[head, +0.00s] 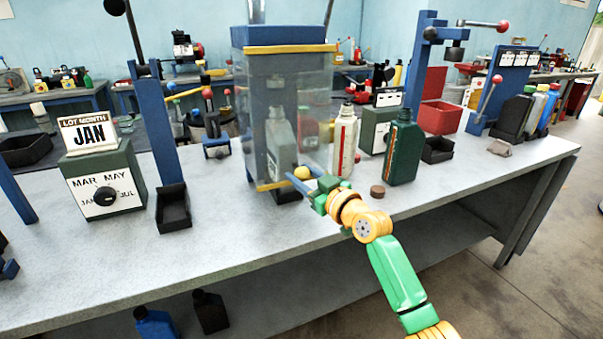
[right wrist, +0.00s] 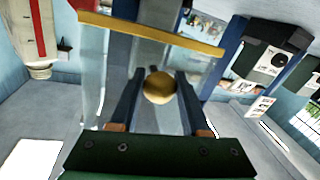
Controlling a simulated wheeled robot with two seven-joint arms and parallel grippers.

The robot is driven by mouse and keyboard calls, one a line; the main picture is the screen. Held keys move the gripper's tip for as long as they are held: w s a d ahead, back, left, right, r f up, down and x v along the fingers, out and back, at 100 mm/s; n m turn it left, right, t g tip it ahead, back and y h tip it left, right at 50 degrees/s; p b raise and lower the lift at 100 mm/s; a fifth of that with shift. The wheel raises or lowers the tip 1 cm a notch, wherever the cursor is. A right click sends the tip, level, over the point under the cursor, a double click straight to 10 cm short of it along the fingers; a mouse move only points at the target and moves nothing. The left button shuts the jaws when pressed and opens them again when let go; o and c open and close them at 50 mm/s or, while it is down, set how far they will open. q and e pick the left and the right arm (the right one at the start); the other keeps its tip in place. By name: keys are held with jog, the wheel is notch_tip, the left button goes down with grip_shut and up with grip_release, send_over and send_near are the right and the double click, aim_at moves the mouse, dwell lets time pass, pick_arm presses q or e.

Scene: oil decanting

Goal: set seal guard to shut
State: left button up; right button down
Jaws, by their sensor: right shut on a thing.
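The seal guard (head: 256,130) is a clear box-like cover with yellow strips along its top and bottom edges, on the blue sealing machine (head: 285,65). It hangs in front of a grey bottle (head: 280,143) that shows through it, with its lower strip low near the bench. A yellow ball knob (head: 302,173) sits at that lower strip. My right gripper (head: 311,180) is shut on the knob. In the right wrist view the knob (right wrist: 159,88) lies between the two blue fingers, with a yellow strip (right wrist: 150,33) beyond. My left gripper is not in view.
A white bottle (head: 344,140), a dark green bottle (head: 403,148) and a brown cap (head: 377,191) stand close to the right of the guard. A green dial box (head: 104,185) and a black tray (head: 173,208) are to the left. The bench front (head: 240,235) is clear.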

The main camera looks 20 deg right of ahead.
notch_tip(320, 180, down, 6)
jog(key=b, duration=0.4)
jog(key=shift+f, duration=0.2)
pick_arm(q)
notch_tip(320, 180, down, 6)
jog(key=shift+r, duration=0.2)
pick_arm(e)
jog(key=shift+a+f, duration=0.1)
jog(key=shift+f, duration=0.1)
jog(key=shift+c, duration=1.9)
grip_release()
jog(key=shift+s, duration=0.1)
jog(key=v, duration=0.7)
